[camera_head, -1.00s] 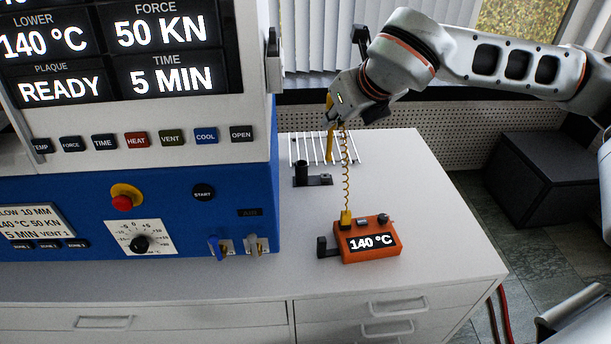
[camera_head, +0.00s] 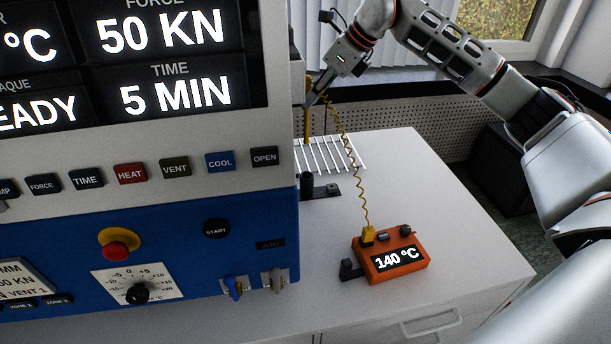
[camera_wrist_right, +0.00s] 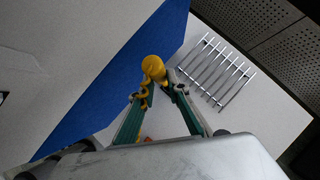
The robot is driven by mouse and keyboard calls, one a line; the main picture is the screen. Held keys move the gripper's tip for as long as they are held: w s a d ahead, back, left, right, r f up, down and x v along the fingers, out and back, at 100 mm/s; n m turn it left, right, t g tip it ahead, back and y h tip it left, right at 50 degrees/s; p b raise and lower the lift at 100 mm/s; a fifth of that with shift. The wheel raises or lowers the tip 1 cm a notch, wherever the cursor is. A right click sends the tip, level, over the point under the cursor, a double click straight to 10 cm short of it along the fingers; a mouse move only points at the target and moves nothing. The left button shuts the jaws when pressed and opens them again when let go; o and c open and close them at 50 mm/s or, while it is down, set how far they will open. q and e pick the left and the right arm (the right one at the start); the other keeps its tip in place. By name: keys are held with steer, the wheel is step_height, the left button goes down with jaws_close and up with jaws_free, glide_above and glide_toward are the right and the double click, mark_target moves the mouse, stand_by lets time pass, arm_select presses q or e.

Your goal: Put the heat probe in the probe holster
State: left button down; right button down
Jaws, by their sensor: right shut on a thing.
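The heat probe (camera_head: 308,122) is yellow and hangs upright, partly hidden by the press edge. My right gripper (camera_head: 314,94) is shut on it above the bench, beside the press. In the right wrist view the probe's rounded yellow end (camera_wrist_right: 153,68) shows at the fingertips (camera_wrist_right: 160,86). A coiled yellow cord (camera_head: 346,147) runs from the probe to the orange meter (camera_head: 392,257) reading 140 °C. A black upright tube on a flat base (camera_head: 307,184), which looks like the probe holster, stands on the bench beneath the probe. My left gripper is not in view.
The blue and white press (camera_head: 150,225) fills the left side, close to my right gripper. A white wire rack (camera_head: 332,155) lies behind the tube. A small black bracket (camera_head: 351,268) stands left of the meter. The bench's right part (camera_head: 420,195) is clear.

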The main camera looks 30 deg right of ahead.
step_height(320, 180, down, 18)
steer(key=shift+f, duration=0.2)
stand_by(0.4)
steer(key=shift+f, duration=0.1)
steer(key=c, duration=2.4)
jaws_free()
steer(key=shift+f, duration=0.1)
steer(key=o, duration=0.4)
steer(key=shift+o, duration=0.2)
steer(key=v, duration=1.2)
